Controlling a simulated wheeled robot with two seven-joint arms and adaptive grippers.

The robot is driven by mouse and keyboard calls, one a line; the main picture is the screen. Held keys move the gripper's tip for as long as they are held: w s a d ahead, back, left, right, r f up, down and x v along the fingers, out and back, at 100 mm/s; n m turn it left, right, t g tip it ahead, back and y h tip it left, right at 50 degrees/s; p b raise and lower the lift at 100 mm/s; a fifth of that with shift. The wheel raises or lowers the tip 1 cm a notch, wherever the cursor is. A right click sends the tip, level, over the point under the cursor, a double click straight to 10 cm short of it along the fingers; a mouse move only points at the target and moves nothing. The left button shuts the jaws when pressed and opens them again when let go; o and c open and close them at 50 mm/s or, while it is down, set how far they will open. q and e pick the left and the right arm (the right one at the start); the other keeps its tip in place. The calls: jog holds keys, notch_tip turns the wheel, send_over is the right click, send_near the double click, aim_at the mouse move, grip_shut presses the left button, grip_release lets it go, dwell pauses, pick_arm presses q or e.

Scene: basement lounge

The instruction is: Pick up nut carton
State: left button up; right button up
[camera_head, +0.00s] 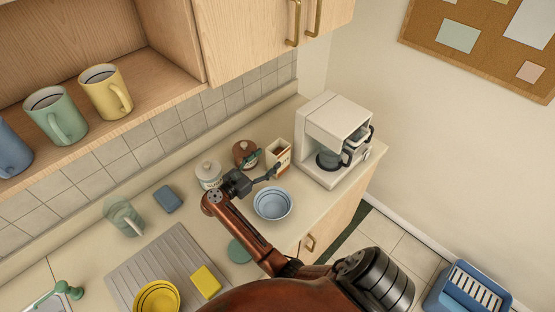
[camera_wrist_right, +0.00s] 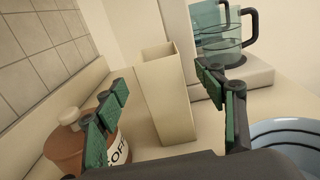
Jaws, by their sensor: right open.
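The nut carton (camera_head: 279,151) is a tall, cream, open-topped box with brown marking, standing upright on the counter between a brown jar and the coffee maker. It also shows in the right wrist view (camera_wrist_right: 164,100), upright, with a plain face towards me. My right gripper (camera_head: 264,167) is open just in front of the carton. In the wrist view its green-padded fingers are spread to the left and right of the carton, with gaps on both sides and nothing held. My left gripper is not in view.
A brown coffee jar (camera_wrist_right: 67,148) is close to the left finger. A blue bowl (camera_head: 272,204) sits to the right of the gripper. The coffee maker (camera_head: 333,137) with its glass jug stands behind right. A white jar (camera_head: 209,174) is left.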

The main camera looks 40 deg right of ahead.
aim_at(271, 155)
jog(key=d, duration=0.2)
jog(key=d+p, duration=0.1)
jog(key=shift+w+d+r, duration=0.25)
jog(key=shift+d+r, duration=0.05)
jog(key=shift+d, duration=0.1)
jog(key=shift+d+f, duration=0.1)
jog(key=shift+d, duration=0.35)
jog(key=shift+c, duration=0.5)
grip_shut()
